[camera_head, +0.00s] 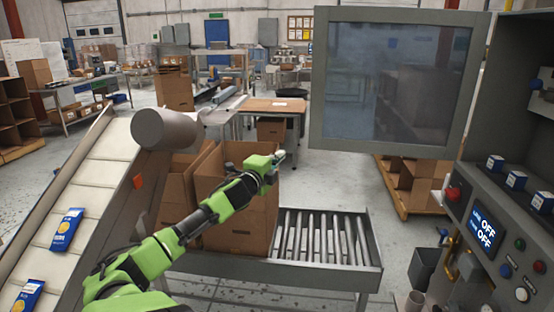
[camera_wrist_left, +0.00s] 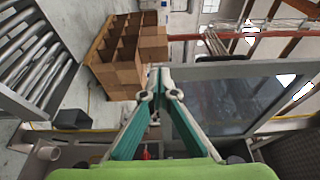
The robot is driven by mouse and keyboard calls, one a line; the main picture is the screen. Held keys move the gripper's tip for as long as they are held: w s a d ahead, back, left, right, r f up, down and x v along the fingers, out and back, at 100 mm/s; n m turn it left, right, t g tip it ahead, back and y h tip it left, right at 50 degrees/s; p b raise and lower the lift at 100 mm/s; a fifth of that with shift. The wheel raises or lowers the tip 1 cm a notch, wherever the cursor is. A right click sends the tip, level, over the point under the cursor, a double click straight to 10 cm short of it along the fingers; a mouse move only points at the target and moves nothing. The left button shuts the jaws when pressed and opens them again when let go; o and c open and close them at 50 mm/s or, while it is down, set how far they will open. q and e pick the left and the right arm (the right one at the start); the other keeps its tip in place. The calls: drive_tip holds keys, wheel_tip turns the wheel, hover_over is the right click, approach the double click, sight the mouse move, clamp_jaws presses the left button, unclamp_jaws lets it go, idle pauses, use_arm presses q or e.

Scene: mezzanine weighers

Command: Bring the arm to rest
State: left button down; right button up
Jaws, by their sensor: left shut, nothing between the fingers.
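My left arm (camera_head: 160,250) is green and black and comes in from the lower left. It reaches up and right across the front of the open cardboard boxes. My right gripper is in neither view.
Cardboard boxes (camera_head: 235,220) stand beside the roller conveyor (camera_head: 320,238). A sloping belt (camera_head: 90,190) carries blue packets (camera_head: 67,229) on the left. A large framed screen (camera_head: 392,80) and a control panel (camera_head: 500,215) reading OFF stand on the right. The conveyor rollers are bare.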

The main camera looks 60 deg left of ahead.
use_arm(q)
drive_tip(key=shift+s+r, duration=0.1)
drive_tip(key=shift+s, duration=0.3)
